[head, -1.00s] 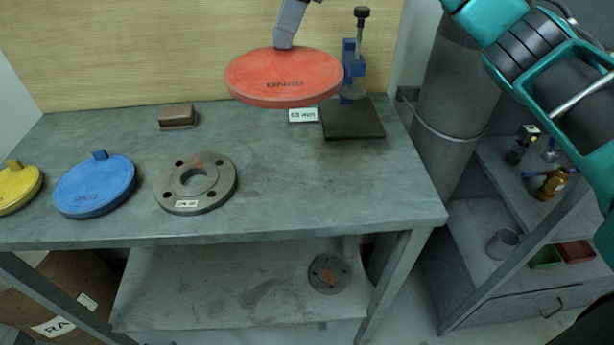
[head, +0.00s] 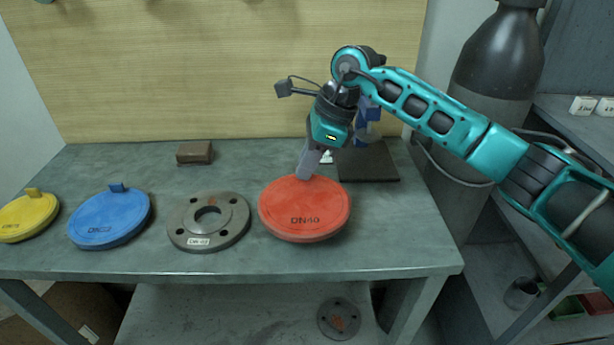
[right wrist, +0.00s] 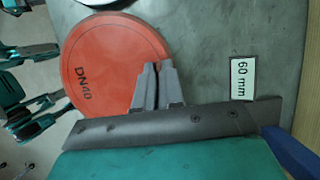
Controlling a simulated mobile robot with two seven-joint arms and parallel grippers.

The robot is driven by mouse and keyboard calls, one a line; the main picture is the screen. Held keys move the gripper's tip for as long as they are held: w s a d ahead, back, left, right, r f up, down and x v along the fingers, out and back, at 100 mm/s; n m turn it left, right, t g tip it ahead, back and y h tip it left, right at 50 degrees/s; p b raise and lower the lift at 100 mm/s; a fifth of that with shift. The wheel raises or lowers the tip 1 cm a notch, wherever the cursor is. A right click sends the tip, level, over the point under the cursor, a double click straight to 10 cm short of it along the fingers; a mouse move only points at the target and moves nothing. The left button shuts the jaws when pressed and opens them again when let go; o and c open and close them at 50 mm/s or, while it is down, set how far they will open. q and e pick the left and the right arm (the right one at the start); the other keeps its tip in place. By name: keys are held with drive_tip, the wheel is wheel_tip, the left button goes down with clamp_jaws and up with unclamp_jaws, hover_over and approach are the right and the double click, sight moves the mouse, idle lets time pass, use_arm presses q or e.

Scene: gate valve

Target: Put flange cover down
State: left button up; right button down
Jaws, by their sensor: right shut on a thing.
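The red flange cover (head: 304,212), marked DN40, is level at the right part of the grey table, right of the steel flange. It is on the table or just above it; I cannot tell which. My right gripper (head: 308,172) is shut on the cover's tab at its far edge. In the right wrist view the red cover (right wrist: 105,75) shows beyond the right gripper's fingers (right wrist: 155,80), which hide the tab.
On the table (head: 255,262) stand a grey flange (head: 235,223), a blue cover (head: 105,220), a yellow cover (head: 28,215) and a brown block (head: 194,152). A dark-based stand (head: 368,163) is behind the red cover at right. Another flange (head: 339,318) lies on the lower shelf.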

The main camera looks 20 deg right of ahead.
drive_tip(key=shift+f, duration=1.65)
drive_tip(key=shift+f, duration=0.1)
drive_tip(key=shift+f, duration=0.15)
drive_tip(key=c, duration=1.3)
unclamp_jaws()
drive_tip(key=shift+o, duration=0.2)
drive_tip(key=v, duration=1.2)
drive_tip(key=shift+r, duration=0.3)
drive_tip(key=shift+d+f, duration=0.1)
